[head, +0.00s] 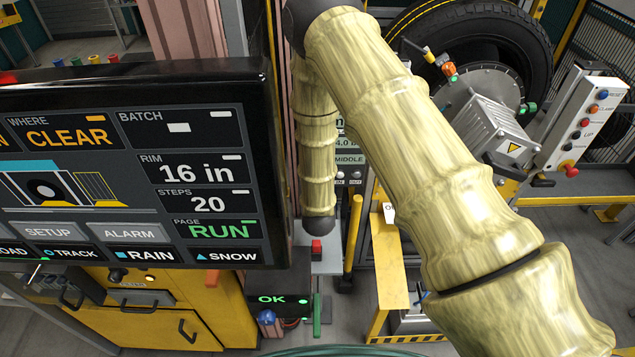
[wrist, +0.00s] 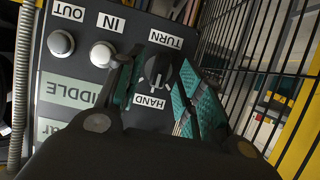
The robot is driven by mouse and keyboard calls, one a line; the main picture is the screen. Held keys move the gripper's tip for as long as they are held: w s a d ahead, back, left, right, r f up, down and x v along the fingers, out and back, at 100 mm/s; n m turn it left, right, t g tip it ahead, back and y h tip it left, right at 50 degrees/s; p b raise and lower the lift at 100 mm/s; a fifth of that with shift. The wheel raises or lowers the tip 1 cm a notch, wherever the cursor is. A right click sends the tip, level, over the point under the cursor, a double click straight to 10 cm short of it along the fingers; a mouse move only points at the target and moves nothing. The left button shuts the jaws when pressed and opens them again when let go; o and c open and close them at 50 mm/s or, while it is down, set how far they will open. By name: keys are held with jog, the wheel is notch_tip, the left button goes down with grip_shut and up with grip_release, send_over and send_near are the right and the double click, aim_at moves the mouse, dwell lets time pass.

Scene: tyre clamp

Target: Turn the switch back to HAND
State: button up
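The switch (wrist: 159,69) is a dark round knob on a dark panel (wrist: 75,22), seen upside down in the wrist view. The TURN label (wrist: 165,39) is above it in the picture and the HAND label (wrist: 149,101) below it. A pale mark on the knob appears on the HAND side, but its exact direction is hard to tell. My gripper (wrist: 168,84) is open, its teal-padded fingers on either side of the knob, with a visible gap at least on the right. In the head view I cannot make out the switch or my gripper.
The IN button (wrist: 101,53) and OUT button (wrist: 61,43) sit left of the switch. A black wire fence (wrist: 262,60) stands close on the right. In the head view, a large screen (head: 130,165) fills the left and a tyre (head: 480,40) stands behind my arm.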

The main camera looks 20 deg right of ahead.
jog(key=v, duration=1)
jog(key=shift+s+a, duration=0.15)
jog(key=shift+s, duration=0.2)
jog(key=shift+r, duration=0.2)
